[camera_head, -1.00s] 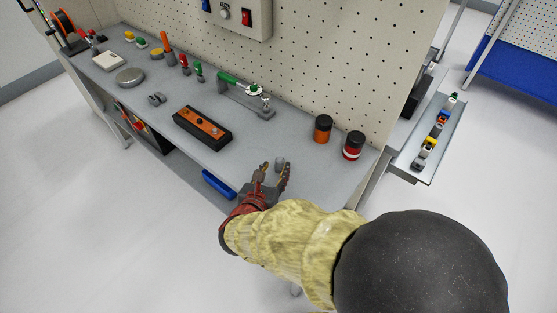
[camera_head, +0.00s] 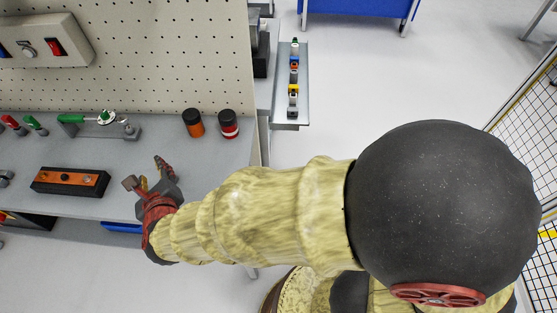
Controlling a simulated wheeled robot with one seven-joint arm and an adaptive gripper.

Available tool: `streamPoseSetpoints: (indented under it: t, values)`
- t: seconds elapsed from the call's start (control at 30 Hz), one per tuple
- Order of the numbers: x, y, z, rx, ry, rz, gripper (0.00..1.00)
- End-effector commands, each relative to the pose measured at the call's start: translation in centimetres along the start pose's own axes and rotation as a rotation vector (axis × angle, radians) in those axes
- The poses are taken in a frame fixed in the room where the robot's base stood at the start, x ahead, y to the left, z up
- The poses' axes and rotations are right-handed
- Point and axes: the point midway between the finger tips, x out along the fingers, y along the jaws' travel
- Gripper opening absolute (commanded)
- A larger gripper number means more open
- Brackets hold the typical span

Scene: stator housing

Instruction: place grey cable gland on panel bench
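My gripper (camera_head: 148,178) is over the front part of the grey bench (camera_head: 215,160), which has a perforated panel behind it. Its two fingers are spread apart, with bench surface showing between the tips. I cannot make out the grey cable gland now; my gripper may hide it. A yellowish patch shows between the fingers, too small to identify.
A long orange-topped dark box (camera_head: 70,181) lies left of my gripper. An orange jar (camera_head: 193,123) and a red jar (camera_head: 228,124) stand behind it to the right. A narrow tray (camera_head: 307,85) with small parts is beyond the bench end.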

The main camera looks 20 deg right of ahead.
Motion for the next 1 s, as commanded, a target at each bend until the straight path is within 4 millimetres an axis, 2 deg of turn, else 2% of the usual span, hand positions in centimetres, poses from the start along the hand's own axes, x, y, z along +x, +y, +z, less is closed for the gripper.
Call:
streamPoseSetpoints:
  t: [0.03,0.1,0.2,0.3,0.37,0.47,0.6,0.7,0.83,0.9,1.0]
  values:
    - [-0.1,-2.0,2.0,-0.109,-0.016,0.043,0.39]
    - [-0.7,-3.8,3.9,-0.308,-0.041,0.112,0.39]
    - [-2.3,-6.7,5.5,-0.612,-0.082,0.190,0.39]
    - [-4.7,-10.0,5.9,-0.939,-0.118,0.248,0.39]
    - [-6.4,-12.2,5.3,-1.140,-0.129,0.279,0.39]
    - [-9.6,-15.8,3.4,-1.481,-0.126,0.333,0.39]
    - [-14.9,-21.1,-1.3,-1.941,-0.069,0.449,0.39]
    - [-18.8,-24.4,-5.1,-2.204,-0.008,0.568,0.39]
    - [-23.0,-27.3,-9.0,-2.421,0.058,0.731,0.39]
    - [-24.6,-28.2,-10.3,-2.484,0.080,0.797,0.39]
    - [-25.7,-28.8,-11.3,-2.529,0.092,0.853,0.39]
